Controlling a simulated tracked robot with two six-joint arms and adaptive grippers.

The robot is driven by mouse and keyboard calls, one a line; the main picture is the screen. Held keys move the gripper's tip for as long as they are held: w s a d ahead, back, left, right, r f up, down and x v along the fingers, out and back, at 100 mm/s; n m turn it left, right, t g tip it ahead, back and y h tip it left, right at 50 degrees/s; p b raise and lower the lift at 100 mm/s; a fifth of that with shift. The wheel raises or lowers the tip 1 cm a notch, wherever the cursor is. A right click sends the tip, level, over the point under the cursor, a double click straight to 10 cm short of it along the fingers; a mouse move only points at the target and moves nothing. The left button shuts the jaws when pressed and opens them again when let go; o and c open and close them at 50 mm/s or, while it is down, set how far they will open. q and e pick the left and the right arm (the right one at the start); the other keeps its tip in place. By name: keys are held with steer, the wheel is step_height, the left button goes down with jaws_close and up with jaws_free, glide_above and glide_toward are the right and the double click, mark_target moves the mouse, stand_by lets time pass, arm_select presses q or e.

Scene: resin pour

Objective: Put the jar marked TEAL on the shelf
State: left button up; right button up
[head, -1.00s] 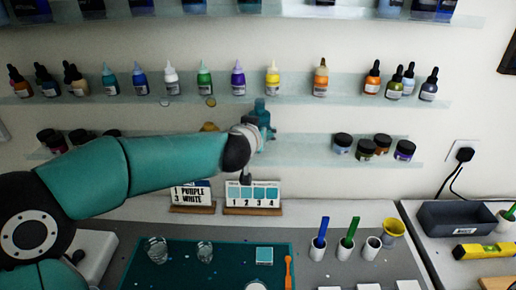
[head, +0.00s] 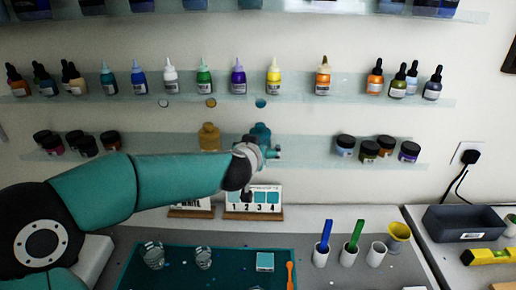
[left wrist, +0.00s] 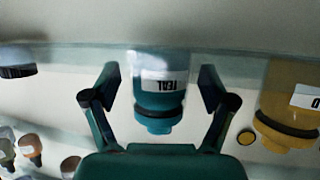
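The TEAL jar (head: 261,131) is at the lower shelf (head: 298,152), right of a yellow-brown jar (head: 209,137). It looks upright; its base is partly hidden by my gripper in the head view, so contact with the shelf is hard to see. My left gripper (head: 268,153) is in front of it. In the left wrist view the jar (left wrist: 160,90), with its TEAL label readable upside down, lies between the two fingers of my left gripper (left wrist: 155,88). Gaps show on both sides, so the fingers are open. My right gripper is not in view.
Dark-lidded jars stand on the lower shelf at left and right (head: 346,146). Bottles line the shelf above (head: 238,76). Below are a numbered card (head: 254,198), a teal mat (head: 218,262) with cups, and a yellow funnel (head: 398,233).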

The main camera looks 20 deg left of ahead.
arm_select(q)
steer(key=shift+r, duration=0.2)
steer(key=p+v, duration=0.1)
steer(key=v, duration=1.1)
steer(key=shift+p, duration=0.35)
steer(key=shift+f, duration=0.15)
